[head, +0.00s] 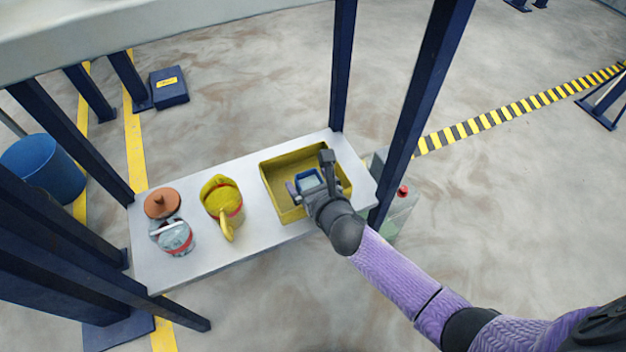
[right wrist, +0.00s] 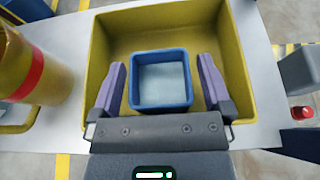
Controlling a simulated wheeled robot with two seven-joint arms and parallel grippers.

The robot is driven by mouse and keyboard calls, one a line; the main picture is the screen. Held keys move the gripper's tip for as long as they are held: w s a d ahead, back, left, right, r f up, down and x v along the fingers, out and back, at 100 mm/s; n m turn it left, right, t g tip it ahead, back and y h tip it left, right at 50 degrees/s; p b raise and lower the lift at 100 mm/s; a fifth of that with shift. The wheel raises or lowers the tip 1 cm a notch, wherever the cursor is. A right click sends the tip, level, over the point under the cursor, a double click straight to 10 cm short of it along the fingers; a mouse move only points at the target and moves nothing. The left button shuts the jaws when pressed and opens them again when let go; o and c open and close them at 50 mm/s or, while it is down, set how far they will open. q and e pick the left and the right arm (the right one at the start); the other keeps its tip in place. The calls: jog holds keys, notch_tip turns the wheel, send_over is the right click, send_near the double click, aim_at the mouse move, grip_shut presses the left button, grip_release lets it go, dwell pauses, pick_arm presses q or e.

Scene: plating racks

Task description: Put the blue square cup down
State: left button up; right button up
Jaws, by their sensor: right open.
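The blue square cup (right wrist: 161,106) has a blue rim and a pale inside. It stands upright in the yellow tray (right wrist: 103,44), and it also shows in the head view (head: 308,180). My right gripper (right wrist: 162,82) is open, with one purple finger on each side of the cup and a gap visible on at least the right side. In the head view, my right gripper (head: 309,185) reaches over the front edge of the tray (head: 266,177). It hides part of the cup there. My left gripper is not in view.
The tray sits on a white shelf (head: 256,160) between dark blue posts (head: 340,70). To its left stand a yellow pitcher (head: 222,200), a grey container with a red band (head: 176,237) and a brown lid-like piece (head: 162,203). Shelf room is free between pitcher and tray.

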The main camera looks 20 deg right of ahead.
aim_at(305, 174)
jog(key=p+v, duration=0.2)
jog(key=v, duration=0.1)
jog(key=shift+s+r, duration=0.15)
jog(key=shift+r, duration=0.4)
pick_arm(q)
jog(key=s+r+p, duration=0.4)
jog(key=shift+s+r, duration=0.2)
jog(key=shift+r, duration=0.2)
pick_arm(e)
jog(key=v, duration=0.8)
jog(key=shift+s, duration=0.3)
jog(key=shift+f, duration=0.15)
